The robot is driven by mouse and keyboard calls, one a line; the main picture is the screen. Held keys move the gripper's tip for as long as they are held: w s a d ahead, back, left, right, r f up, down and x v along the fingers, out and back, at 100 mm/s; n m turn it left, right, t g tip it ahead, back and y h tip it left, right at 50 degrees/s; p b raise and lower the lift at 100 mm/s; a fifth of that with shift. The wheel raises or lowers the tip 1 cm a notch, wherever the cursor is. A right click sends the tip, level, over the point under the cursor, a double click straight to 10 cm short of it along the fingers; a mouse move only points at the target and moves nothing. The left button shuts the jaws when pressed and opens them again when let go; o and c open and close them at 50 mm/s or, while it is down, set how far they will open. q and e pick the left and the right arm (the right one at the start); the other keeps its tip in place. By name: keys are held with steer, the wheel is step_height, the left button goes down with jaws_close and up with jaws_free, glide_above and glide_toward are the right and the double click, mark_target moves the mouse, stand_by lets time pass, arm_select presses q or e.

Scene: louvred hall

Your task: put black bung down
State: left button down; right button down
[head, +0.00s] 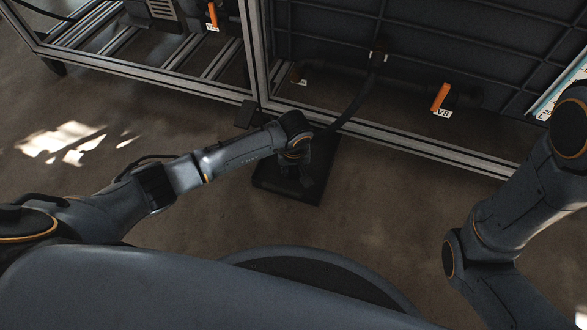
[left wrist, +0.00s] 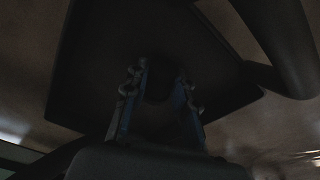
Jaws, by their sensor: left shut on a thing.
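My left gripper (head: 294,160) reaches down over a black, flat, square-cornered tray (head: 322,165) on the floor, in the middle of the head view. In the left wrist view its two fingers (left wrist: 161,78) are shut on a dark round thing, the black bung (left wrist: 160,90). The bung is very dark and its lower end is hard to make out. The tray (left wrist: 95,45) fills the view behind it. I cannot tell whether the bung touches the tray. In the head view the arm and gripper hide the bung. My right gripper is out of view.
A dark hose (head: 355,105) runs from a pipe fitting down to the tray; it passes close by in the left wrist view (left wrist: 275,45). A metal frame (head: 400,145) stands behind, with orange-handled valves (head: 440,97). Bare floor (head: 390,210) lies right of the tray.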

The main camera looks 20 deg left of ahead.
mark_target(294, 174)
arm_select(q)
steer(key=c, duration=1.1)
jaws_free()
steer(key=r+p, duration=0.3)
steer(key=r, duration=0.1)
steer(key=s+r+p, duration=0.1)
steer(key=r+p, duration=0.2)
steer(key=r, duration=0.1)
steer(key=r+p, duration=0.3)
steer(key=r, duration=0.1)
steer(key=shift+s+d, duration=0.3)
steer(key=shift+s, duration=0.05)
